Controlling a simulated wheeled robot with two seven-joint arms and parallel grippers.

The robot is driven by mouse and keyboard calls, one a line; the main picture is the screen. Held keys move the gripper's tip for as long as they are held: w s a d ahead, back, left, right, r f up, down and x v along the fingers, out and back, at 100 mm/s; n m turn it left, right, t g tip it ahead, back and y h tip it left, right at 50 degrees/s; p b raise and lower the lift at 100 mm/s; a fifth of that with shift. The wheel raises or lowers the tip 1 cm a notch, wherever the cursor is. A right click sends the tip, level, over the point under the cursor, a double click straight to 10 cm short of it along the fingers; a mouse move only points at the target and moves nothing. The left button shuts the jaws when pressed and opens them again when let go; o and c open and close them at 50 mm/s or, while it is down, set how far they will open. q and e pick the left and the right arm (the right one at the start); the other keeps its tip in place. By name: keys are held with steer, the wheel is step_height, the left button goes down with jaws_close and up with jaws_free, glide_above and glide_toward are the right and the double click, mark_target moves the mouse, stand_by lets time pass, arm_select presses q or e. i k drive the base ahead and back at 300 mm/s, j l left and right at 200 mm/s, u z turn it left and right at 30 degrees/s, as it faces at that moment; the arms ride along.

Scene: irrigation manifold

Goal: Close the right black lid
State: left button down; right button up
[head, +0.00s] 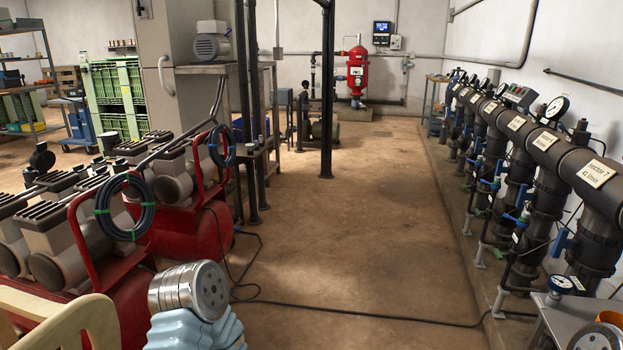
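I cannot make out a black lid for certain in the head view. On the right, a row of thick black pipes (575,165) with labels and gauges runs along the wall, but no open lid can be told on it. No fingers of my left or right gripper show. A silver ribbed cylinder (188,288) with a light blue part below it stands at the bottom; I cannot tell whether it is part of me.
Red compressors (165,235) with coiled dark hoses fill the left. A black cable (350,314) crosses the brown floor (350,230), which is otherwise open down the middle. A black post (326,100) stands ahead. A red tank (357,72) is at the back.

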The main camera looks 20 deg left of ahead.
mark_target(43, 160)
steer(key=i+u, duration=0.25)
steer(key=i, duration=0.3)
steer(key=i+l+u, duration=0.1)
steer(key=i+u, duration=0.15)
steer(key=i, duration=0.25)
steer(key=i+l+u, duration=0.25)
steer(key=i, duration=0.3)
